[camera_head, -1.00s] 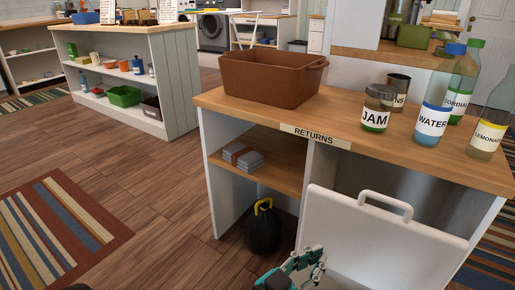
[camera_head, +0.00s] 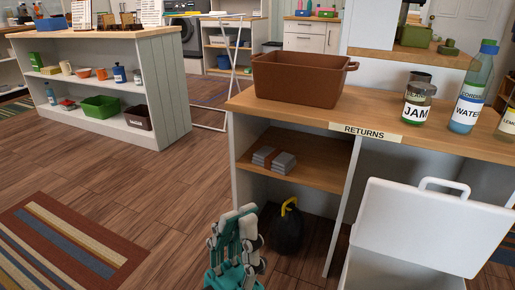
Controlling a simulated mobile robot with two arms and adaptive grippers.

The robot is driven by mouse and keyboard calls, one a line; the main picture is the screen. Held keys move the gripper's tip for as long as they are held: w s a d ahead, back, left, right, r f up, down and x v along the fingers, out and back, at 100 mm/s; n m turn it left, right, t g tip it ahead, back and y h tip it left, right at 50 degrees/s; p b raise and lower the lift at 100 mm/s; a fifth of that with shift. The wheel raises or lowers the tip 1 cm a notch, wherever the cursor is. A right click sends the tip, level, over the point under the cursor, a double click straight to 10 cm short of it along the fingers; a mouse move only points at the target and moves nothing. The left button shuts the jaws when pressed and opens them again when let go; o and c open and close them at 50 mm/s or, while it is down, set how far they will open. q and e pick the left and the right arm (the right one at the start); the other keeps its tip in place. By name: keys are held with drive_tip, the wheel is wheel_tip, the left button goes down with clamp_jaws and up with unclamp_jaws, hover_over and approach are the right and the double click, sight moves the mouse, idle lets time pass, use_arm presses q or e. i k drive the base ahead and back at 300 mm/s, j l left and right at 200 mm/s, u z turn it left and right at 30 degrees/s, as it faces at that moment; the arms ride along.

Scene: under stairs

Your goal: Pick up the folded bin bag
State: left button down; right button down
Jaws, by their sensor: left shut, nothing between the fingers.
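A dark bag (camera_head: 288,232) with a yellow loop at its top sits on the floor under the shelf of the returns counter. A folded grey stack (camera_head: 282,163) and a smaller brown-banded one (camera_head: 264,156) lie on the shelf above it. I cannot tell for sure which of these is the folded bin bag. My left gripper (camera_head: 238,222), teal and grey, is shut and empty. In the picture it is just left of the dark bag and below the shelf; the gap in depth is unclear. My right gripper is out of view.
The wooden counter (camera_head: 310,117) carries a brown bin (camera_head: 299,79), a jam jar (camera_head: 417,103) and bottles. Its white side panel stands close to my gripper. A white lidded bin (camera_head: 425,225) stands at the right. The wooden floor to the left is clear up to a striped rug (camera_head: 70,240).

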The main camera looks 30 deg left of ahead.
sight(278, 161)
drive_tip(key=i+j, duration=0.1)
drive_tip(key=j, duration=0.4)
drive_tip(key=i+j+z, duration=0.1)
drive_tip(key=j, duration=0.45)
drive_tip(key=i+j, duration=0.15)
drive_tip(key=j, duration=0.35)
drive_tip(key=i+j+z, duration=0.1)
drive_tip(key=j, duration=0.45)
drive_tip(key=i+j, duration=0.1)
drive_tip(key=j, duration=0.4)
drive_tip(key=i+j, duration=0.15)
drive_tip(key=j, duration=0.15)
drive_tip(key=i+j, duration=0.2)
drive_tip(key=j, duration=0.15)
drive_tip(key=i+j+z, duration=0.1)
drive_tip(key=j, duration=0.2)
drive_tip(key=i+j, duration=0.4)
drive_tip(key=j, duration=0.25)
drive_tip(key=i, duration=0.5)
drive_tip(key=l+z, duration=0.05)
